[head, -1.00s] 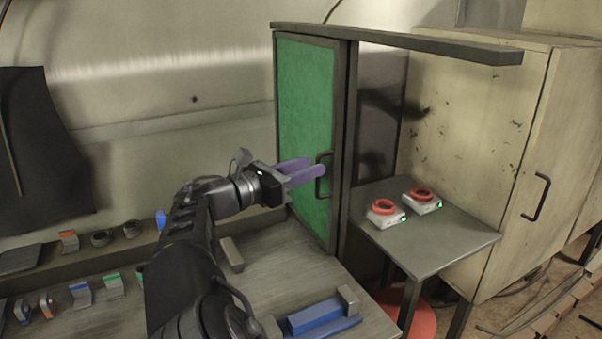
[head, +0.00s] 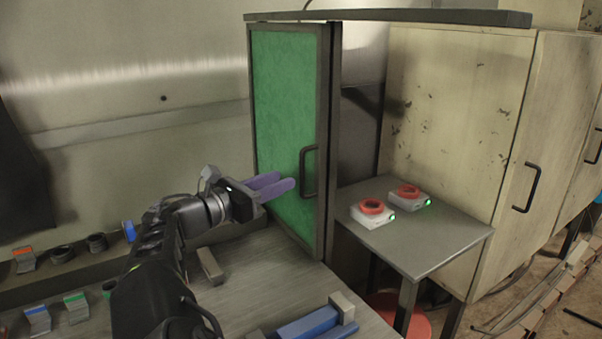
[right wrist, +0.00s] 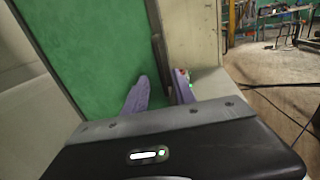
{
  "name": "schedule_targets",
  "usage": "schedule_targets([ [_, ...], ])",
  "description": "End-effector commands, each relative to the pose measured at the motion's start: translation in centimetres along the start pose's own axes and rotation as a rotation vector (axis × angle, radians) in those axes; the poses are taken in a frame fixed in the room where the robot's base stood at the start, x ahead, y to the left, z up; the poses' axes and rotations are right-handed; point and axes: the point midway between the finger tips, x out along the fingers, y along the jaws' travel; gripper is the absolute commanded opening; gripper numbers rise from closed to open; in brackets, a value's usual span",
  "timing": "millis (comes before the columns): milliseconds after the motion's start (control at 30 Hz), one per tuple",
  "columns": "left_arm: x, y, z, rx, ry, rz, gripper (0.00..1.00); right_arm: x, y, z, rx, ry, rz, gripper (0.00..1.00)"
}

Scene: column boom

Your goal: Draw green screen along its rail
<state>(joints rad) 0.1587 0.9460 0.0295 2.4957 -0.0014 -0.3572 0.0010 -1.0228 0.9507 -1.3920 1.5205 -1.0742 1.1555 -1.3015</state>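The green screen (head: 282,110) is a dark-framed panel hanging upright under a dark overhead rail (head: 420,17). It sits at the rail's left end, and the rest of the rail to its right is bare. A dark bow handle (head: 306,172) is on the screen's right frame edge. My right gripper (head: 285,186) has purple fingers, spread apart and empty, with their tips just left of the handle in the head view. In the right wrist view the fingers (right wrist: 158,92) show with a gap between them, close to the screen (right wrist: 100,45). My left gripper is not in view.
A small grey table (head: 430,240) right of the screen holds two white devices with red rings (head: 372,210). A beige cabinet (head: 455,130) stands behind it. A blue block (head: 308,324) and small parts lie on the workbench (head: 255,280). A red stool (head: 405,312) is under the table.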

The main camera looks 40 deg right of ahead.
Motion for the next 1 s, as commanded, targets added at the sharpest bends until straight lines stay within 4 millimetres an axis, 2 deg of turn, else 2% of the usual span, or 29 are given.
schedule_targets([
  [500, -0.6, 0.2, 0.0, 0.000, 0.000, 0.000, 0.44, 6.8, -0.1, 0.1, 0.000, -0.001, -0.004, 0.32],
  [633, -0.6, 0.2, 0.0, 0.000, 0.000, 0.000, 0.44, 7.5, 0.0, 0.0, 0.000, -0.001, -0.001, 0.32],
  [867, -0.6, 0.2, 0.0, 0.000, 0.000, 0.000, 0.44, 7.5, 0.0, 0.0, 0.000, 0.000, 0.000, 0.32],
  [1000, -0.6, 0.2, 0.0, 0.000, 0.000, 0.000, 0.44, 7.5, 0.0, 0.0, 0.000, 0.000, -0.001, 0.23],
])
